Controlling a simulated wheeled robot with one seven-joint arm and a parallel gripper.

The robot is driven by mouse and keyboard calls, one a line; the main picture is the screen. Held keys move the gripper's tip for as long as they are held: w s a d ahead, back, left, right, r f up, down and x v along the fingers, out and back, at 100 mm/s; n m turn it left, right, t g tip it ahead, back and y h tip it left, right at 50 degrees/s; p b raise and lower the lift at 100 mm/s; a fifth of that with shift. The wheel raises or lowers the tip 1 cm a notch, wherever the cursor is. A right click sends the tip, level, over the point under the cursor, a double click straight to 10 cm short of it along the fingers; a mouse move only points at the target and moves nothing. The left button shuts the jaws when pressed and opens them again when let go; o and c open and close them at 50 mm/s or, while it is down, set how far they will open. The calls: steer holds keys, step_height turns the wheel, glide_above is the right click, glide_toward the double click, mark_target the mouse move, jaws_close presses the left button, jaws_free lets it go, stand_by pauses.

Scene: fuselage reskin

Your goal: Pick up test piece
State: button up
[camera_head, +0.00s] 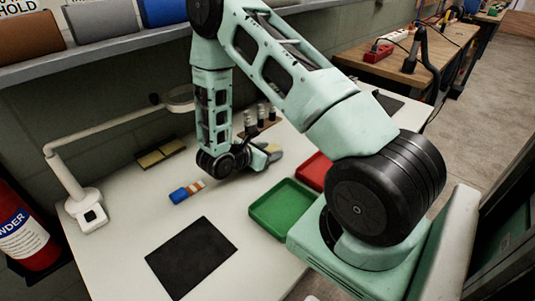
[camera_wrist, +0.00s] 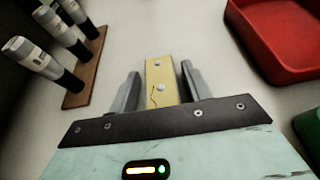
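The test piece appears to be the yellow strip (camera_wrist: 160,75) with rivets and a dark crack line, lying on the table in the wrist view. My gripper (camera_wrist: 160,78) is open, with one grey finger on each side of the strip and narrow gaps showing at the tips. The strip's near end is hidden behind the gripper's dark front plate. In the head view my gripper (camera_head: 273,154) is low over the white table beside the marker-like tools; a small yellowish bit of the strip (camera_head: 271,147) shows there.
A green tray (camera_head: 283,208) and a red tray (camera_head: 314,171) stand to the right of my gripper. Several upright tools in a wooden rack (camera_wrist: 87,68) stand close on the left in the wrist view. A black mat (camera_head: 191,257) and a blue-handled item (camera_head: 179,195) lie on the table.

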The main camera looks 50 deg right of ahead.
steer(key=c, duration=0.7)
